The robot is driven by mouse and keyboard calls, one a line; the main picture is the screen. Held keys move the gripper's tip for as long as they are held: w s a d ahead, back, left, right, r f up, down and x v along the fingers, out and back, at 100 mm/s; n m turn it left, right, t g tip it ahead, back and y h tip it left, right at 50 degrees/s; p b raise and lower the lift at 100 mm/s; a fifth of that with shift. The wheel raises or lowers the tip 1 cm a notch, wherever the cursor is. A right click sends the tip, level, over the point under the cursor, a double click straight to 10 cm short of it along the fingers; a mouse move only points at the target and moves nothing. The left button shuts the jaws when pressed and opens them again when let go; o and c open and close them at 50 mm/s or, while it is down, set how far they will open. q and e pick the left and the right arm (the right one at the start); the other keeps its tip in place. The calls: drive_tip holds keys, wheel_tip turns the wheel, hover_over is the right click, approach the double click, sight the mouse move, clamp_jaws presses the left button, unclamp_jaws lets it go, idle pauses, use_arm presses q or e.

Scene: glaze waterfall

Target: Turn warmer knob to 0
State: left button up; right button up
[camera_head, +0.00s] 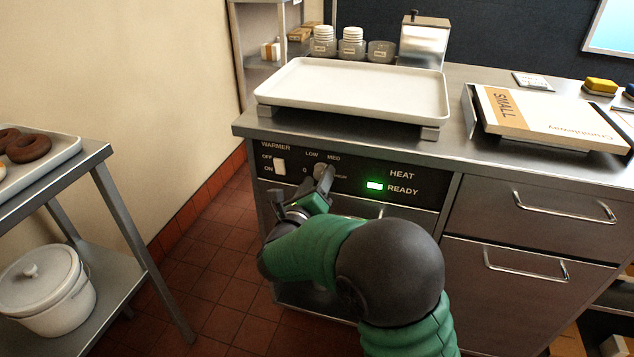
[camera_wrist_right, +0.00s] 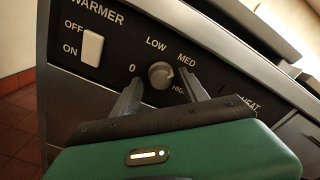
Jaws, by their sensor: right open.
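The warmer knob (camera_head: 320,170) is a small round grey knob on the dark control panel (camera_head: 352,178), partly hidden by my gripper in the head view. The right wrist view shows the knob (camera_wrist_right: 160,75) with the labels 0, LOW, MED and HIGH around it. I cannot tell which label it points to. My right gripper (camera_head: 323,182) is open at the panel. In the right wrist view its two fingers (camera_wrist_right: 160,80) stand on either side of the knob, with gaps beside it. My left gripper is not in view.
A white OFF/ON switch (camera_head: 279,167) sits left of the knob, and a green READY light (camera_head: 375,185) glows to its right. A white tray (camera_head: 350,88) stands on the counter above. A metal cart (camera_head: 130,215) stands at the left, with tiled floor between.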

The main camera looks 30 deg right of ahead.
drive_tip(key=shift+c, duration=0.2)
clamp_jaws()
drive_tip(key=shift+a, duration=0.1)
